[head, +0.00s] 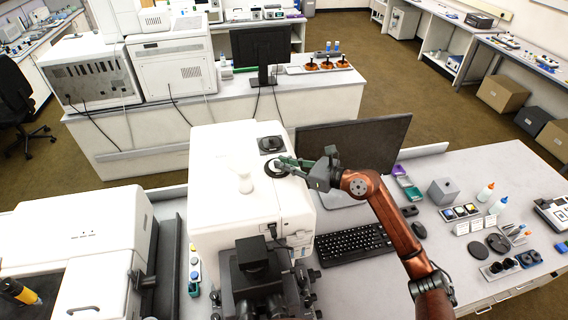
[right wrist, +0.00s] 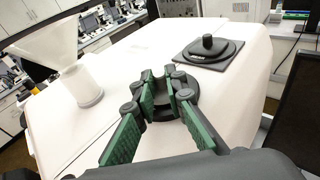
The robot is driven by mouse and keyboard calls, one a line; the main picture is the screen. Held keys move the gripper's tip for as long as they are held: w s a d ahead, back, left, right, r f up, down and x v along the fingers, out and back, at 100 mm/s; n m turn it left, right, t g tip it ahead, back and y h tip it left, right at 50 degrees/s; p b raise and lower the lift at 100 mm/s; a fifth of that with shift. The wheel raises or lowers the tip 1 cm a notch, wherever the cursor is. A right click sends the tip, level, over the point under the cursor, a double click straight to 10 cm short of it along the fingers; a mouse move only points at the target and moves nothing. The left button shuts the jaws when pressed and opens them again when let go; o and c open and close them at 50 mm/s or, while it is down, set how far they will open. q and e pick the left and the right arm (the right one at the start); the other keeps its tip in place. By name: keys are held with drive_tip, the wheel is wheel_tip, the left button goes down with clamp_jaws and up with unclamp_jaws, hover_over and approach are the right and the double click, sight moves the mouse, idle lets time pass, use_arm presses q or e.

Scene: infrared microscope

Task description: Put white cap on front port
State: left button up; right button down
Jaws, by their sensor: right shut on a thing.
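My right gripper (head: 283,163) reaches in from the right over the white instrument housing (head: 215,205). Its green-padded fingers (right wrist: 163,88) are shut at a round black port (right wrist: 183,106) on the housing top, which also shows in the head view (head: 273,169). What they hold is mostly hidden between the pads; a dark piece shows there. A white funnel-shaped piece (head: 243,180) stands upright on the housing, left of the gripper; it also shows in the right wrist view (right wrist: 88,88). I cannot make out any other white cap. My left gripper is not in view.
A square black plate with a knob (head: 271,144) lies behind the gripper; the right wrist view shows it too (right wrist: 208,52). A dark monitor (head: 355,145) and a keyboard (head: 352,243) stand right of the housing. Dark microscope parts (head: 262,275) stand in front.

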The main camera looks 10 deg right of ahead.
drive_tip(key=shift+f+b, duration=0.25)
drive_tip(key=shift+b, duration=0.05)
drive_tip(key=c, duration=1.9)
unclamp_jaws()
drive_tip(key=o, duration=0.4)
drive_tip(key=shift+b+v, duration=0.45)
drive_tip(key=shift+v, duration=3.1)
